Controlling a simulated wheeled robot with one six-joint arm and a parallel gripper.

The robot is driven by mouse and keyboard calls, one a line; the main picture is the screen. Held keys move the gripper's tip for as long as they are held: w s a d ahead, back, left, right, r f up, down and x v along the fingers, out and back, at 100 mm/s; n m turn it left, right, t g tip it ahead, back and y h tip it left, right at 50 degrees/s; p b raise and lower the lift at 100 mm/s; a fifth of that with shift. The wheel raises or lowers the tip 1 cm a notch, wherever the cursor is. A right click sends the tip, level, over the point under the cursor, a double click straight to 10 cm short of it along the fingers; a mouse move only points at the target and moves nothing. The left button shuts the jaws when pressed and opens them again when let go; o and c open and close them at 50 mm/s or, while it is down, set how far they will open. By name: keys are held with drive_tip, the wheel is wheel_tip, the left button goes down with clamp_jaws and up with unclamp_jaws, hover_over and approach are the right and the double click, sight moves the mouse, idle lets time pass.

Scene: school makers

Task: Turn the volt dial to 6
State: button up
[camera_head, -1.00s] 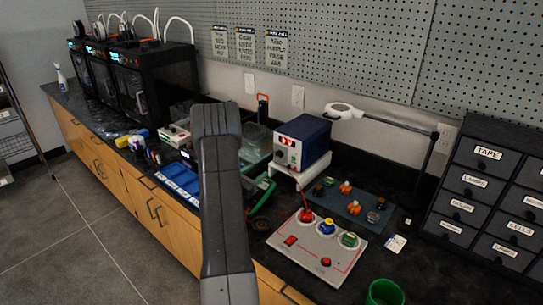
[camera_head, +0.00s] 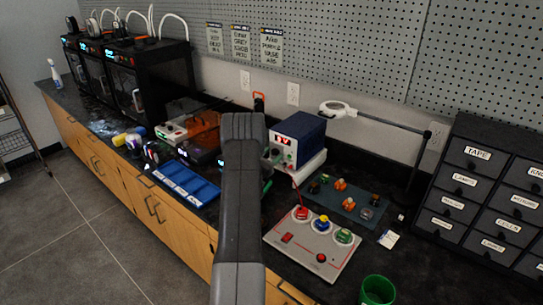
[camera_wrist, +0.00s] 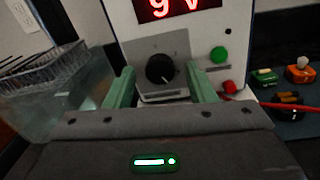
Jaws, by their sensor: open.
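The blue and white power supply (camera_head: 299,139) stands on a white stand at the bench's back; its white front panel fills the middle of the wrist view. The black volt dial (camera_wrist: 160,69) is on that panel, below a red display (camera_wrist: 178,8) that reads 9 V. My gripper (camera_wrist: 161,84) is open, with one green finger left and one right of the dial. There is a gap on each side, and I cannot tell the exact depth. In the head view my arm hides the gripper and the dial.
A green button (camera_wrist: 218,54) and a red terminal (camera_wrist: 228,87) are right of the dial. A clear bin (camera_wrist: 60,95) stands left of the supply. A control board (camera_head: 312,247) and blue component mat (camera_head: 345,199) lie in front. A green cup (camera_head: 377,290) is nearer.

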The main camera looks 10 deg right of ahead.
drive_tip(key=c, duration=1)
drive_tip(key=shift+f+b, duration=0.1)
drive_tip(key=shift+b, duration=0.55)
drive_tip(key=n+b, duration=0.2)
drive_tip(key=shift+f+b, duration=0.15)
drive_tip(key=shift+b, duration=0.25)
drive_tip(key=shift+r+n+b, duration=0.15)
drive_tip(key=shift+n+b, duration=0.75)
drive_tip(key=shift+n, duration=0.2)
drive_tip(key=shift+r+n+b, duration=0.15)
drive_tip(key=shift+n+b, duration=0.7)
drive_tip(key=shift+n, duration=0.25)
drive_tip(key=o, duration=1)
